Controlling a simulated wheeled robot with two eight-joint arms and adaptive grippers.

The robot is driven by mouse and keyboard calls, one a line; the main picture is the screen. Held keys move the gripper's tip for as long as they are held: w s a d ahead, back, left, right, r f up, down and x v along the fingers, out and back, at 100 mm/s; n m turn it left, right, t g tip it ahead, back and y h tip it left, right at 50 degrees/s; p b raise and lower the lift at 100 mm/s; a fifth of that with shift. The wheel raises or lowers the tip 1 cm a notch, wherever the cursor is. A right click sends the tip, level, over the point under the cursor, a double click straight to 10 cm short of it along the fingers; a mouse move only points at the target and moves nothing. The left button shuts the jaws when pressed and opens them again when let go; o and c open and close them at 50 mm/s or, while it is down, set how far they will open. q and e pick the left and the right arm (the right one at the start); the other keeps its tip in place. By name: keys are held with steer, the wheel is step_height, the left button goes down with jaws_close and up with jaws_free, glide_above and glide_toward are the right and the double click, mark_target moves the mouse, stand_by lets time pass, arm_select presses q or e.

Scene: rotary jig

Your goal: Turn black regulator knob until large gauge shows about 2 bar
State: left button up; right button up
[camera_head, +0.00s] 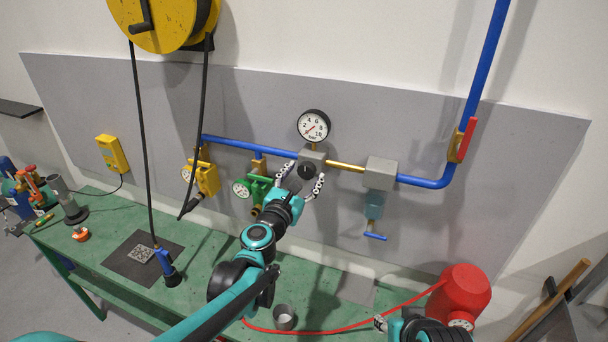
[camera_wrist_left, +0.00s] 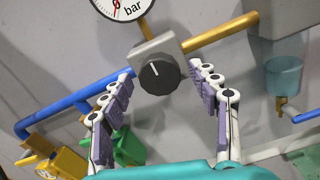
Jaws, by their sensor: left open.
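The black regulator knob (camera_head: 306,171) sits on the front of a grey regulator block (camera_head: 313,156) on the wall panel. The large round gauge (camera_head: 314,126) stands above it, its red needle pointing lower left, near the low end. In the left wrist view the knob (camera_wrist_left: 160,77) shows a white mark, and the gauge (camera_wrist_left: 121,8) is cut off by the top edge. My left gripper (camera_head: 303,180) is open, one finger on each side of the knob in the picture; contact is not visible. My right gripper (camera_head: 381,323) is partly in view at the bottom; its opening is unclear.
A blue pipe (camera_head: 425,182) runs along the panel, with a red-handled valve (camera_head: 467,139) at right. Yellow (camera_head: 207,178) and green (camera_head: 259,188) regulators are close at left. A red tank (camera_head: 466,290) with a hose stands on the green bench (camera_head: 205,260).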

arm_select(q)
steer(key=shift+w, duration=0.1)
steer(key=c, duration=1.2)
steer(key=shift+o, duration=0.2)
steer(key=shift+m, duration=0.4)
steer(key=m+b, duration=0.1)
steer(key=m, duration=0.4)
steer(key=shift+m, duration=0.3)
steer(key=m+b, duration=0.1)
steer(key=m, duration=0.5)
